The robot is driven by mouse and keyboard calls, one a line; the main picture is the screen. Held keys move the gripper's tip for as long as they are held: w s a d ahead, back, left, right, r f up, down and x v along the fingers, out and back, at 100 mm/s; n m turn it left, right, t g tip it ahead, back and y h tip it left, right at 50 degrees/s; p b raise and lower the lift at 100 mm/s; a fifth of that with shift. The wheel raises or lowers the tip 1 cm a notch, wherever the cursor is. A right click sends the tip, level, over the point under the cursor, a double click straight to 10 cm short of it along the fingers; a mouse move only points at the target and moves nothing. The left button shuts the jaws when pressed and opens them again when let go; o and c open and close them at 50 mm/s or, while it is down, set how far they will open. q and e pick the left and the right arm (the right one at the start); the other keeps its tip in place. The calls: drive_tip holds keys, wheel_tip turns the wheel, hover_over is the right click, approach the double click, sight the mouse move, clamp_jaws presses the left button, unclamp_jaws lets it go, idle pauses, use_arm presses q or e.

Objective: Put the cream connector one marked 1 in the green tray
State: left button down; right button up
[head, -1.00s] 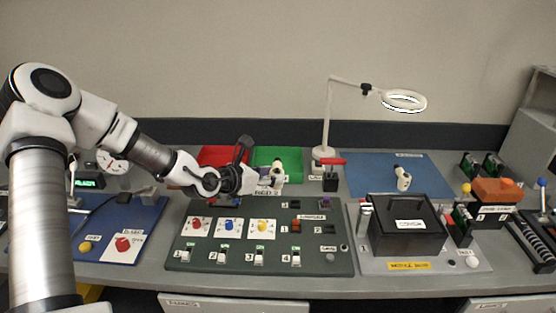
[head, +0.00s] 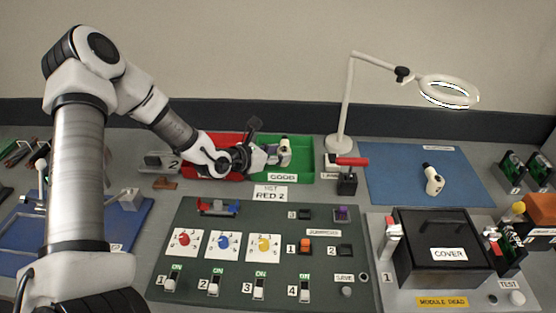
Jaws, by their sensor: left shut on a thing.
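My left gripper (head: 270,156) reaches in from the left and is shut on a cream connector (head: 285,149). It holds the connector upright over the green tray (head: 303,172), near the tray's left part. The picture does not show whether the connector is above the tray floor or touching it. Any mark on it is too small to read. A second cream connector (head: 433,181) sits on the blue mat (head: 395,158) at the right. My right gripper is not in view.
A red tray (head: 205,169) adjoins the green tray on the left, partly behind my arm. A lamp (head: 347,105) with a ring head stands to the right of the green tray. A control panel (head: 187,283) lies in front, and a black cover box (head: 420,271) stands at the right.

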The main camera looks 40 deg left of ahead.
use_arm(q)
drive_tip(key=f, duration=0.2)
drive_tip(key=shift+w+a+f, duration=0.2)
drive_tip(key=shift+f, duration=0.15)
drive_tip(key=shift+s+d+r, duration=0.2)
drive_tip(key=shift+r, duration=0.05)
drive_tip(key=c, duration=1.1)
unclamp_jaws()
drive_tip(key=shift+f, duration=0.25)
drive_tip(key=shift+o, duration=0.7)
drive_tip(key=shift+w+a, duration=0.1)
drive_tip(key=shift+r, duration=0.35)
drive_tip(key=p+v, duration=0.3)
drive_tip(key=v, duration=0.3)
drive_tip(key=shift+r, duration=0.25)
drive_tip(key=p+v, duration=0.6)
drive_tip(key=shift+f+p, duration=0.35)
drive_tip(key=shift+p, duration=0.05)
